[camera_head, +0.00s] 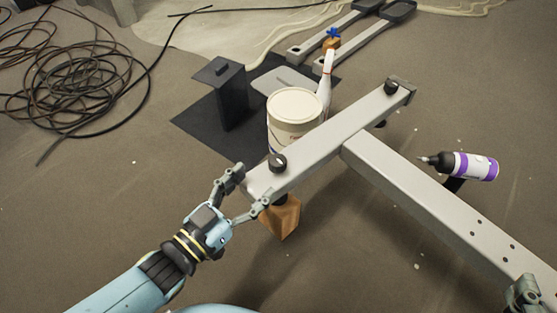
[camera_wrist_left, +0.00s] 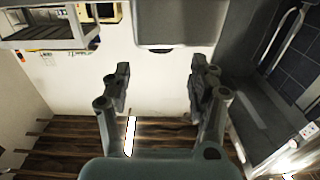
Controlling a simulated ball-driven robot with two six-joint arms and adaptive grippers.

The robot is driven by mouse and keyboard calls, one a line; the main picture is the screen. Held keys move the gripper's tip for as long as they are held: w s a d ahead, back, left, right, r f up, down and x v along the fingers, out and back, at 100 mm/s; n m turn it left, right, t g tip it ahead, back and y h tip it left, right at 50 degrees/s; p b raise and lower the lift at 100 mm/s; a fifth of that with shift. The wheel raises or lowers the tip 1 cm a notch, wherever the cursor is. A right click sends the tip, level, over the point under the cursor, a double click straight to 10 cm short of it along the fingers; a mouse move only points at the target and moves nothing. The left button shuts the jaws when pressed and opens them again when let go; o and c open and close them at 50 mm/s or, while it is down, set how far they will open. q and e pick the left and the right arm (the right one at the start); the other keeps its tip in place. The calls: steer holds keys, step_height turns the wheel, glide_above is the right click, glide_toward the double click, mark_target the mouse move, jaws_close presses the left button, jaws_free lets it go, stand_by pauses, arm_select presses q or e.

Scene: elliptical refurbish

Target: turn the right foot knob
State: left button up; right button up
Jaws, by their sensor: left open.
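The grey foot bar (camera_head: 330,135) of the frame runs diagonally across the head view. A black knob (camera_head: 278,162) sits on its near left end, and another black knob (camera_head: 391,87) on its far right end. I cannot tell which one the task calls the right foot knob. My left gripper (camera_head: 251,189) is open at the bar's near end, its fingers spread just left of and below the near knob. Both fingers show apart and empty in the left wrist view (camera_wrist_left: 160,84). A grey-green part of my right gripper (camera_head: 525,293) shows at the lower right edge, mostly cut off.
An orange-brown block (camera_head: 283,217) is under the bar's near end. A white tub (camera_head: 294,112) and white bottle (camera_head: 326,84) stand behind the bar. A black stand (camera_head: 232,95), purple-labelled bottle (camera_head: 474,165) and cable coil (camera_head: 75,75) are around.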

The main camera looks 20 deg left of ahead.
mark_target(271, 167)
arm_select(q)
steer(key=b+x, duration=0.1)
steer(key=x, duration=0.3)
steer(key=shift+w+f, duration=0.15)
steer(key=b+x, duration=0.1)
steer(key=x, duration=0.2)
steer(key=shift+w+d+b, duration=0.1)
steer(key=shift+w+b, duration=0.2)
steer(key=shift+w+d, duration=0.1)
steer(key=shift+w, duration=0.2)
arm_select(e)
steer(key=w+a+r+n+t+y, duration=0.1)
steer(key=w+r+t, duration=0.2)
steer(key=r, duration=0.6)
steer(key=w+a+r+n+t+y, duration=0.1)
steer(key=w+r+t+y, duration=0.1)
steer(key=r+t, duration=0.3)
steer(key=shift+w+r, duration=0.55)
steer(key=shift+r, duration=1.5)
arm_select(q)
jaws_close()
